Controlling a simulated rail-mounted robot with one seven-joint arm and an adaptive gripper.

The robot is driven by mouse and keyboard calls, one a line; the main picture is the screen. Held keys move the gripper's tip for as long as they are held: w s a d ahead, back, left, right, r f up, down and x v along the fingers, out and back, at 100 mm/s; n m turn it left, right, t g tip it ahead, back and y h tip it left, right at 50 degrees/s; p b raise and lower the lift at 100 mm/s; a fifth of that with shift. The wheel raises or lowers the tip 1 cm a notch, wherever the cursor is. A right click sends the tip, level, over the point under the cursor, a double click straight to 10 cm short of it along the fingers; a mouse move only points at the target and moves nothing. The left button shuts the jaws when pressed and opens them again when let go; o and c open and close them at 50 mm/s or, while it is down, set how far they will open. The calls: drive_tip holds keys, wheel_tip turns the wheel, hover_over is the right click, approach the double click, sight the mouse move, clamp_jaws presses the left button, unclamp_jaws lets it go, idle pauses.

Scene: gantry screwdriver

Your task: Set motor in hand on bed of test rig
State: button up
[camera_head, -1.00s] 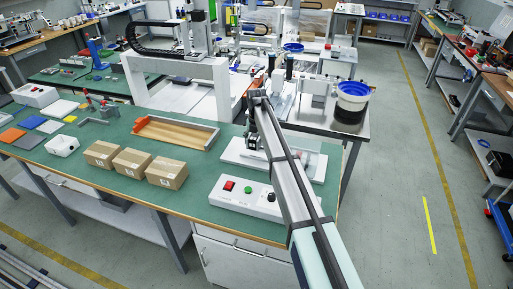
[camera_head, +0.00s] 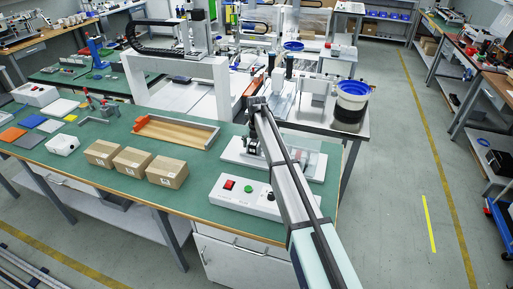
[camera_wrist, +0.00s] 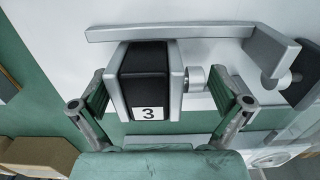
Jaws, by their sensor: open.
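The motor (camera_wrist: 143,85) is a dark block with grey end plates, a label "3" and a short round shaft end on its right in the wrist view. It sits on or just above the white bed of the test rig (camera_wrist: 212,20), beside a long grey rail (camera_wrist: 170,31). My gripper (camera_wrist: 160,90) is open, with one finger on each side of the motor and visible gaps. Whether the motor's underside touches the bed is hidden. In the head view the white rig base (camera_head: 308,172) shows beyond my arm, and my gripper (camera_head: 254,146) is small there, hiding the motor.
A grey bracket with a round stub (camera_wrist: 277,68) stands right of the motor. On the green bench are a control box (camera_head: 240,196) with red and green buttons, several cardboard boxes (camera_head: 133,161) and a wooden-bottomed tray (camera_head: 174,134). Green surface between tray and control box is clear.

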sight(257, 142)
wheel_tip(257, 142, up, 12)
drive_tip(key=shift+r+b, duration=0.2)
drive_tip(key=shift+b, duration=0.85)
